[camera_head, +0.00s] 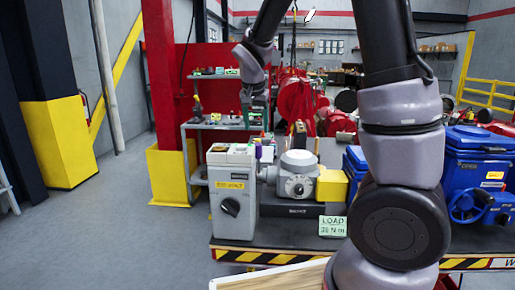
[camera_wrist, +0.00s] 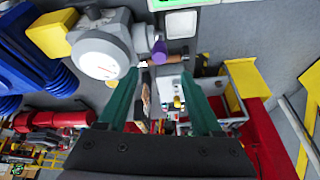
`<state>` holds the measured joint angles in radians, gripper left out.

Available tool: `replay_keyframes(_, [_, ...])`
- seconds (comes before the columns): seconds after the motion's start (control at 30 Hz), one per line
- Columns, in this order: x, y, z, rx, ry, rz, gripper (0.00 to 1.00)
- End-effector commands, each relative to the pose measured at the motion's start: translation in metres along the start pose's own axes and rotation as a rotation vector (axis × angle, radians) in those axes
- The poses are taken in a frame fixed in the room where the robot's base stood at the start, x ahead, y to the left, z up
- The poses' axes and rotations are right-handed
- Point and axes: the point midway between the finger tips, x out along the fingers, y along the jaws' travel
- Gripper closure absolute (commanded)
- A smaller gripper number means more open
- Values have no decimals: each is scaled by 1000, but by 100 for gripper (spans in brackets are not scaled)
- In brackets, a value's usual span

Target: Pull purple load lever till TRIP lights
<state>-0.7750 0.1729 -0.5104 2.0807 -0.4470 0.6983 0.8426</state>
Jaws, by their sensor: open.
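The purple load lever (camera_head: 258,151) stands at the right edge of the grey control box (camera_head: 235,205), beside the round grey actuator housing (camera_head: 297,180). Its purple part (camera_wrist: 160,48) shows in the wrist view just beyond my fingertips, close to the housing. My gripper (camera_head: 256,112) is above the lever in the head view. In the wrist view its two green fingers (camera_wrist: 160,74) are apart with nothing clearly held between them. A green LOAD sign (camera_head: 332,226) sits at the bench front; its number is hard to read. I cannot make out a lit TRIP lamp.
A yellow block (camera_head: 332,184) and blue machines (camera_head: 475,160) are to the right of the housing. A red post with a yellow base (camera_head: 172,177) and a shelf cart (camera_head: 222,126) stand behind. The floor at left is clear.

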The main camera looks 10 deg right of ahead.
Motion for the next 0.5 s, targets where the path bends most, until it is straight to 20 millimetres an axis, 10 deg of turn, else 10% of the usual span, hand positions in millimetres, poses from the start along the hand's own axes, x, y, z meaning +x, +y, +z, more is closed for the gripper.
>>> replay_keyframes(0.5, [85,2,0,1,-2,5,34])
